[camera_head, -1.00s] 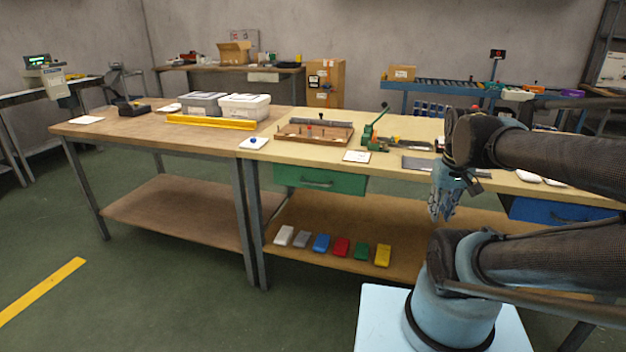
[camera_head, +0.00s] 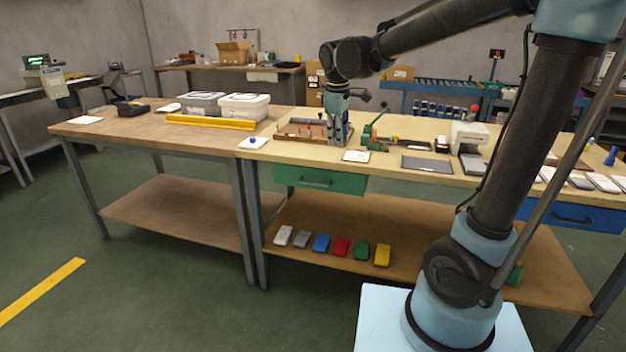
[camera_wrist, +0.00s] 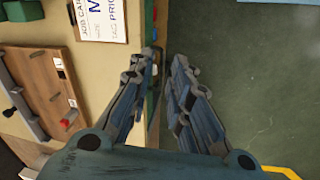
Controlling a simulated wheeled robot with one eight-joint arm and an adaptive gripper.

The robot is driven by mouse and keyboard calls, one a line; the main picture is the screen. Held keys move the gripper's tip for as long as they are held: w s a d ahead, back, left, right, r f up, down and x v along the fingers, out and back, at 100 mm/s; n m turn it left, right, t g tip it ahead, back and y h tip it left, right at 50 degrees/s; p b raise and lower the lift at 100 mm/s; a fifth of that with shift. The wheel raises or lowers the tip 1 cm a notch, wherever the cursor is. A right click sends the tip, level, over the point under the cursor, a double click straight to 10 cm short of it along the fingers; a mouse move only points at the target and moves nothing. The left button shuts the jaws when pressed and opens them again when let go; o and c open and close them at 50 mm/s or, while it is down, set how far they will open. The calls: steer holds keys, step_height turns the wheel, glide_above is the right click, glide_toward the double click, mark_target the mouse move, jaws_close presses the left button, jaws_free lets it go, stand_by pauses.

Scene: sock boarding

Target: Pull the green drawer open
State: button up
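The green drawer (camera_head: 320,179) sits under the front edge of the light worktable. Its front looks flush with the table, and its bar handle (camera_head: 316,183) is in clear view. My gripper (camera_head: 338,143) points down, above and slightly right of the handle in the head view, apart from the drawer.
On the worktable (camera_head: 392,168) are a wooden tray (camera_head: 290,136), a green press (camera_head: 373,135), a card (camera_head: 356,156) and a dark plate (camera_head: 426,164). A blue drawer (camera_head: 572,214) is at the right. Several coloured packs lie on the shelf below. The floor in front is clear.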

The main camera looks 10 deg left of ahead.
steer(key=a+n, duration=0.2)
steer(key=a, duration=0.7)
glide_toward(313, 183)
steer(key=f, duration=0.2)
steer(key=w+f, duration=0.1)
steer(key=f, duration=0.4)
steer(key=shift+w+f, duration=0.25)
steer(key=shift+w, duration=0.15)
jaws_close()
